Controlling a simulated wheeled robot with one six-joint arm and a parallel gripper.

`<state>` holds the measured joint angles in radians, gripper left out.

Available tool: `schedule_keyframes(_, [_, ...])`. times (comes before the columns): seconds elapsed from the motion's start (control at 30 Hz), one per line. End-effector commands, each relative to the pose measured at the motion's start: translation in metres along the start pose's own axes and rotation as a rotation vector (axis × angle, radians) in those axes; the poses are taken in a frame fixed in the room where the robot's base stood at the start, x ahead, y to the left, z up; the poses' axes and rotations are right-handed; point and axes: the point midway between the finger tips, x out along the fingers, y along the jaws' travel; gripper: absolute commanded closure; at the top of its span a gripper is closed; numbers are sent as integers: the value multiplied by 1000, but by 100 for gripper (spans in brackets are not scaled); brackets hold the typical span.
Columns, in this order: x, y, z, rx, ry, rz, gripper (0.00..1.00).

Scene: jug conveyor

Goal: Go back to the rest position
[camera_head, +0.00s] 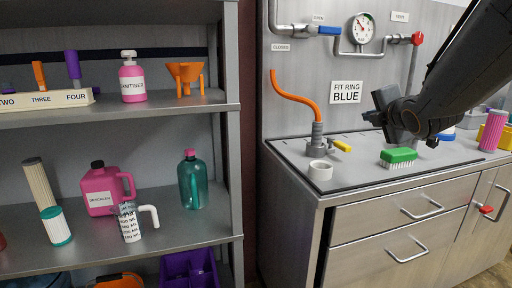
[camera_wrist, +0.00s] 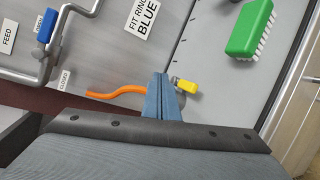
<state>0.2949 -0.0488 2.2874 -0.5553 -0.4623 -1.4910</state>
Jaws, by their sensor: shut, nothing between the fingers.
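My gripper (camera_head: 377,107) is in the air above the grey counter, in front of the sign that reads FIT RING BLUE. In the wrist view its blue-grey fingers (camera_wrist: 163,98) are together, with nothing between them. The fingertips cover part of the grey fitting with the yellow lever in that view. My dark arm reaches in from the upper right in the head view.
The counter (camera_head: 345,180) holds a white ring (camera_head: 320,171), a green brush (camera_head: 398,157), an orange hose (camera_head: 294,98) and a pink cylinder (camera_head: 493,130). Pipes with a gauge (camera_head: 362,28) run along the wall. Shelves (camera_head: 200,225) with jugs and bottles stand left.

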Motion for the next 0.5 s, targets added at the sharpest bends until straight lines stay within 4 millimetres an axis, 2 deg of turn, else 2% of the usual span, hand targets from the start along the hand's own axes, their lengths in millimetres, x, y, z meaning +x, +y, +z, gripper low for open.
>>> schedule_keyframes(0.1, [-17,-54,-34,359,-6,-233,100])
schedule_keyframes(0.17, [-31,-83,-52,539,-33,-357,100])
schedule_keyframes(0.27, [-64,-128,-86,826,-115,-567,100])
schedule_keyframes(0.4, [-128,-180,-134,1176,-307,-855,100])
schedule_keyframes(0.5, [-176,-205,-163,1360,-476,-1023,100])
